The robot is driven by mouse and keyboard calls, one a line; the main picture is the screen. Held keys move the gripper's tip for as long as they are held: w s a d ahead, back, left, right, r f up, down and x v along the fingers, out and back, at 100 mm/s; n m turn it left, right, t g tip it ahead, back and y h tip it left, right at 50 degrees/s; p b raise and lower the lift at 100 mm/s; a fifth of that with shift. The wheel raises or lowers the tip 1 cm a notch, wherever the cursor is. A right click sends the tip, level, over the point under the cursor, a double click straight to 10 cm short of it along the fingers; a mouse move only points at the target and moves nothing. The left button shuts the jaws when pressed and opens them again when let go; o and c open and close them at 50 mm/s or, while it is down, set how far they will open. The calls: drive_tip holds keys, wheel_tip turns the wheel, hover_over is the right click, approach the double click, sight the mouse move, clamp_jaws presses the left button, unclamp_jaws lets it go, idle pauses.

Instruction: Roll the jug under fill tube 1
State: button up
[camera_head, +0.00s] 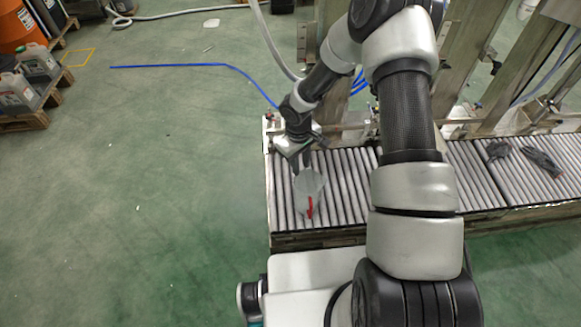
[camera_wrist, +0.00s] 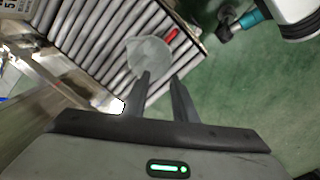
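A pale translucent jug (camera_head: 309,188) with a red part (camera_head: 310,207) is on the roller conveyor (camera_head: 345,195), near its left end. It also shows in the wrist view (camera_wrist: 150,58), with the red part on its far right side. My gripper (camera_head: 305,160) is above the conveyor at the jug's back side. In the wrist view, my gripper (camera_wrist: 160,77) has its two black fingers apart. The left fingertip overlaps the jug's near edge in the picture; I cannot tell whether it touches. No fill tube can be clearly picked out; my arm hides part of the filling frame.
Metal posts (camera_head: 478,60) stand behind the conveyor. Dark gloves (camera_head: 540,160) lie on the rollers at the right. A grey hose (camera_head: 268,40) hangs behind my arm. Grey canisters (camera_head: 15,92) stand on a pallet at the far left. The green floor between is mostly clear.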

sight(297, 197)
drive_tip(key=f+b, duration=0.1)
drive_tip(key=f, duration=0.5)
drive_tip(key=f+b, duration=0.1)
drive_tip(key=f, duration=0.6)
drive_tip(key=a+f+b, duration=0.1)
drive_tip(key=f, duration=0.6)
drive_tip(key=shift+s+f, duration=0.2)
drive_tip(key=shift+f, duration=0.05)
